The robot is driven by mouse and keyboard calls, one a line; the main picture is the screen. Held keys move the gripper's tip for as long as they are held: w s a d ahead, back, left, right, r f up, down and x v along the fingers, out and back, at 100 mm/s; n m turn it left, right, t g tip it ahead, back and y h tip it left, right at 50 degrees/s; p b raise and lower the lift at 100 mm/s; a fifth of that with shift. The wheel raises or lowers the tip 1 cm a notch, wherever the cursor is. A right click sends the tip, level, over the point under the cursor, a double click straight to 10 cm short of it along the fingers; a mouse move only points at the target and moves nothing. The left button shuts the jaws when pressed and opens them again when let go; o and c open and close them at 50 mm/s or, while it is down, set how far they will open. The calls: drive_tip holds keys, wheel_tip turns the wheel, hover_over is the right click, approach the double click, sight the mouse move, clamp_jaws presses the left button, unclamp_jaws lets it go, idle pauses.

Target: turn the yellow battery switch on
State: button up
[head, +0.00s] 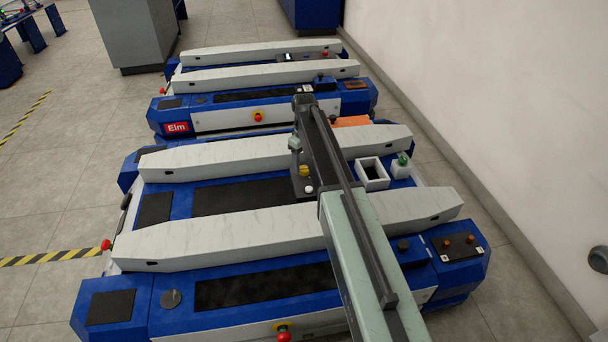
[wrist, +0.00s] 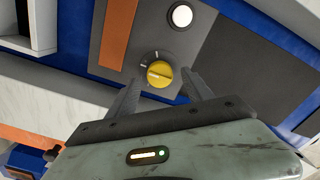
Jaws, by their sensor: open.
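The yellow battery switch (head: 304,170) is a round knob on a dark panel in the middle of the near cart. In the wrist view the yellow switch (wrist: 160,75) has a pale bar across its face, lying roughly level in the picture. Small light marks sit on the dark dial above it, too small to read. My gripper (wrist: 162,88) is open, with one finger on each side of the switch. I cannot tell whether the fingertips reach down beside the knob or hover above it. In the head view my gripper (head: 295,145) is partly hidden by my arm.
A white round button (wrist: 181,15) sits close to the switch. An open white box (head: 359,173) and a white bottle with a green top (head: 400,168) stand at right on the near cart (head: 110,306). Long pale rails (head: 220,240) flank the panel. Another cart (head: 180,128) stands behind.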

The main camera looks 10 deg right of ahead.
wheel_tip(320, 180, down, 2)
drive_tip(key=shift+f+b, duration=0.1)
drive_tip(key=shift+b, duration=0.35)
drive_tip(key=shift+r, duration=0.2)
clamp_jaws()
drive_tip(key=m, duration=0.5)
drive_tip(key=shift+m, duration=0.4)
drive_tip(key=m, duration=0.6)
